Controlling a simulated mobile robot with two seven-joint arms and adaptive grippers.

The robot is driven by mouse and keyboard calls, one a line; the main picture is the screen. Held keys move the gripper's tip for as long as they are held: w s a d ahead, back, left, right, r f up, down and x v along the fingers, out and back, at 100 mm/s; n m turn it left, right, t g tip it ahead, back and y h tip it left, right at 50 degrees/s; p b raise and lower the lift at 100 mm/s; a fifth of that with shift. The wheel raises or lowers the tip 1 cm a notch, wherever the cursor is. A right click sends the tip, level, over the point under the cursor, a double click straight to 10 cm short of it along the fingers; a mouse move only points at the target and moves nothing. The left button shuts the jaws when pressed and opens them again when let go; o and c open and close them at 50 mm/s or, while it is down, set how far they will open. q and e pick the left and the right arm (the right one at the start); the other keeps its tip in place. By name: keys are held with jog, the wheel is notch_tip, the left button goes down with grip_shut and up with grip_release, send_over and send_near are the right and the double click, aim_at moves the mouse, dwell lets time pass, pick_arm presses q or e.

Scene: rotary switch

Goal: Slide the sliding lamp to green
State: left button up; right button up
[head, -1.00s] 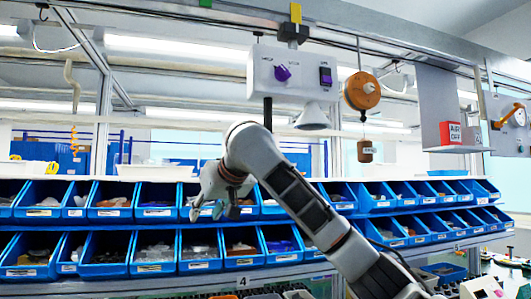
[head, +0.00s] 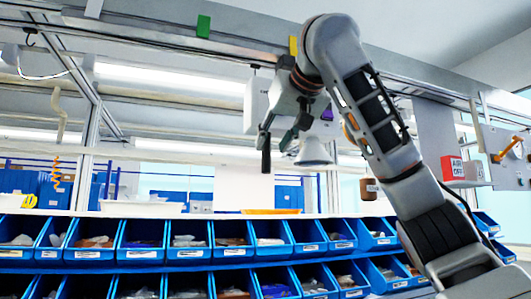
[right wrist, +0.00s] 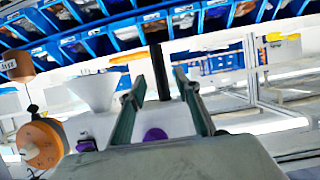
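The sliding lamp is a white box (head: 256,100) with a white cone-shaped lamp (head: 313,152), hung from the overhead rail near the yellow marker (head: 293,46). A green marker (head: 203,27) sits on the rail farther left. A black handle (head: 266,158) hangs below the box. My right gripper (head: 279,134) is in front of the box by the handle and hides much of the box. In the right wrist view, which is upside down, the open fingers (right wrist: 158,82) stand either side of the handle (right wrist: 158,62); contact cannot be told. My left gripper is not in view.
An orange disc (right wrist: 40,145) is beside the lamp. A red sign box (head: 452,168) is fixed at the right. Blue bins (head: 142,254) fill the shelves below. The space under the rail left of the lamp looks clear.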

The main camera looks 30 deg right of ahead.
aim_at(268, 151)
jog(key=p+x, duration=0.1)
jog(key=x, duration=0.3)
jog(key=shift+w+d+p, duration=0.1)
jog(key=shift+w+p, duration=0.2)
jog(key=shift+p, duration=0.05)
jog(key=shift+w+d+f, duration=0.15)
jog(key=shift+w+f, duration=0.2)
jog(key=shift+w, duration=0.15)
grip_shut()
